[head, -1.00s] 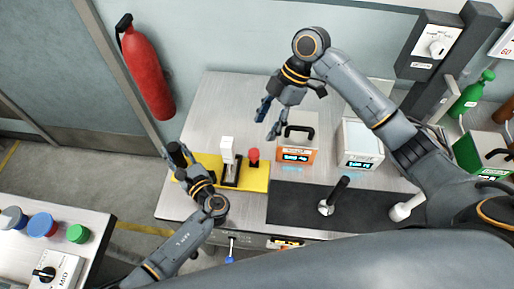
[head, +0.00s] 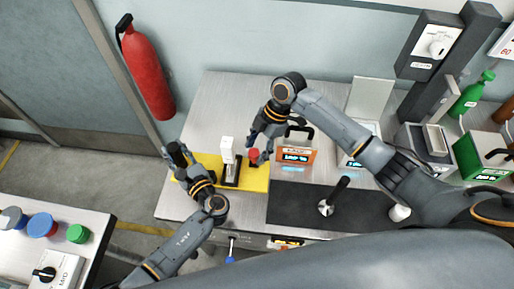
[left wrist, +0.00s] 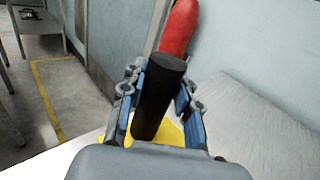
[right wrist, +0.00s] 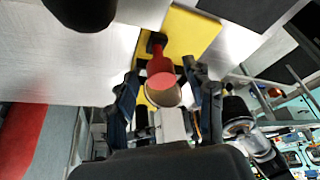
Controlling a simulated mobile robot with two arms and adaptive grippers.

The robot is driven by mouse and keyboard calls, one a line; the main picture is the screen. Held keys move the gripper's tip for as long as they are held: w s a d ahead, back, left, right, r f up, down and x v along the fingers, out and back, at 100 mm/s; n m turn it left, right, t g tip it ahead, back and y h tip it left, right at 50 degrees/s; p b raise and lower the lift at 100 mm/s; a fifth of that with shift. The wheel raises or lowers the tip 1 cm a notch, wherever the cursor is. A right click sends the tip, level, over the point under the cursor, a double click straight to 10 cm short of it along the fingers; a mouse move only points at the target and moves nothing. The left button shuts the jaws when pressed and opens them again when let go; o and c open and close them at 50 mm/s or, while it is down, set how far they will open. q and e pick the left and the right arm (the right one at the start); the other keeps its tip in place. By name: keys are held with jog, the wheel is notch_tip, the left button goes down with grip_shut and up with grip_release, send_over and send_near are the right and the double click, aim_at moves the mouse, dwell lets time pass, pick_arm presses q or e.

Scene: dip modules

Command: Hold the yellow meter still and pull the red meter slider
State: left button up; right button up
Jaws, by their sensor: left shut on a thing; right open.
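The yellow meter's yellow base (head: 258,178) lies on the steel bench, with a white block (head: 227,150) on a black mount. My left gripper (head: 178,158) is shut on the black upright handle at the base's left end; this handle (left wrist: 160,95) stands between its fingers in the left wrist view. The red slider knob (head: 254,156) is right of the white block. My right gripper (head: 263,150) is open at the knob. In the right wrist view the red knob (right wrist: 160,68) lies between the spread fingers (right wrist: 163,88); contact cannot be told.
An orange-fronted device (head: 296,156) with a black handle stands just right of my right gripper. A black mat (head: 295,205) with an upright black-handled tool (head: 336,195) lies in front. Further right are a pale upright panel (head: 371,98) and a grey box (head: 427,142).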

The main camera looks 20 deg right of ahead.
jog(key=shift+f, duration=0.1)
grip_shut()
jog(key=shift+s+a, duration=0.4)
jog(key=shift+s, duration=0.55)
jog(key=shift+s+a, duration=0.45)
jog(key=shift+s, duration=0.55)
jog(key=shift+s+a, duration=0.4)
jog(key=shift+s, duration=0.55)
grip_release()
jog(key=shift+w, duration=0.1)
jog(key=shift+d, duration=0.1)
jog(key=v, duration=1.2)
